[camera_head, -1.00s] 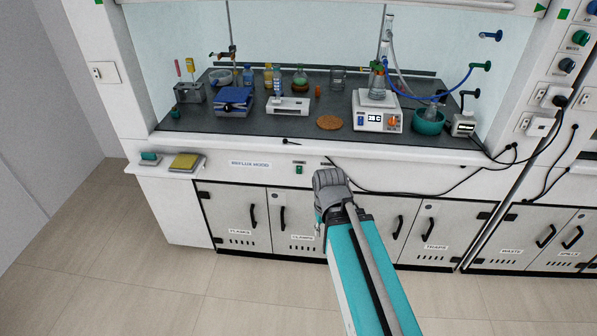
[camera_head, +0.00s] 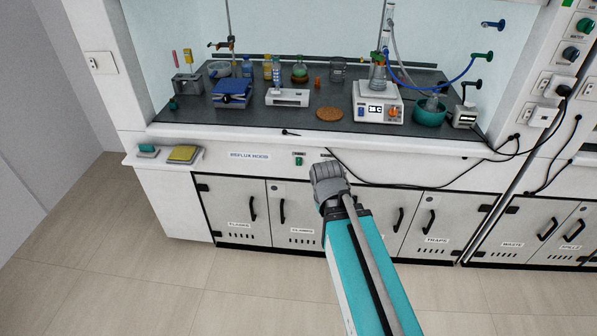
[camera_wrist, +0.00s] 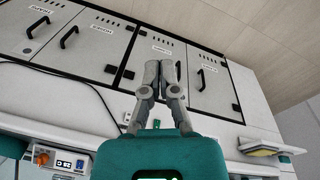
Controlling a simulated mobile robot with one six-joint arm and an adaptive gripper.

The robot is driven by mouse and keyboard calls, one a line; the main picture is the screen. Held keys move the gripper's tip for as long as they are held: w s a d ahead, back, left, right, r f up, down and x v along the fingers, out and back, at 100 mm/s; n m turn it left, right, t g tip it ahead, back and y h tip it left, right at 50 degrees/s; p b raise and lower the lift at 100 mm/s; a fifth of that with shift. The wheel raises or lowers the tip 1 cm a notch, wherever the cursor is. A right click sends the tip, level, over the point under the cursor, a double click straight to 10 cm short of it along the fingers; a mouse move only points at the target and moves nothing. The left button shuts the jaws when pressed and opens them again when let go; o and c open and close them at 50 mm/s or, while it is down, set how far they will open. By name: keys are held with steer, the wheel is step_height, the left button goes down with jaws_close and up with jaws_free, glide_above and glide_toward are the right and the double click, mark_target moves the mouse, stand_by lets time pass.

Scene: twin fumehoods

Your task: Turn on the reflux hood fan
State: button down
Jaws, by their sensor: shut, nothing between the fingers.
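A small green rocker switch (camera_head: 299,160) sits on the white front panel of the left hood, under a tiny label that is too small to read. The "REFLUX HOOD" sign (camera_head: 250,155) is to its left on the same panel. My gripper (camera_head: 324,172) is shut and empty, just right of and a little below the switch in the head view, apart from it in the picture. In the wrist view its closed fingers (camera_wrist: 160,66) show against the cabinet doors.
The worktop (camera_head: 190,122) holds a stirring hotplate (camera_head: 378,104) with glassware, a blue lab jack (camera_head: 232,93) and a cork mat (camera_head: 330,114). A black cable (camera_head: 390,190) hangs across the panel right of my gripper. A side shelf (camera_head: 150,165) carries sponges. Cabinets (camera_head: 240,210) stand below.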

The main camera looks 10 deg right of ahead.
mark_target(299, 165)
steer(key=w+d+f+n+t+h+b, duration=0.25)
steer(key=w+f+n+t+b, duration=0.2)
steer(key=w+n+b, duration=0.35)
steer(key=w+d+f+n+t+h+b, duration=0.1)
steer(key=w+f+n+t+h+b, duration=0.2)
steer(key=w+f+n+b, duration=0.45)
steer(key=w+a+f+n+t+y+b, duration=0.2)
steer(key=w+a+n+t+b, duration=0.5)
steer(key=w+n+b, duration=0.5)
steer(key=a+n+b, duration=0.1)
steer(key=n+b, duration=0.1)
steer(key=n, duration=0.2)
steer(key=shift+w+a+f+b, duration=0.35)
steer(key=shift+w+a+f, duration=0.05)
steer(key=shift+w+t, duration=0.1)
steer(key=shift+t, duration=0.15)
steer(key=b+x, duration=0.1)
steer(key=x, duration=1.2)
steer(key=shift+w+f+b, duration=0.1)
steer(key=shift+w+b, duration=0.25)
steer(key=shift+w, duration=0.05)
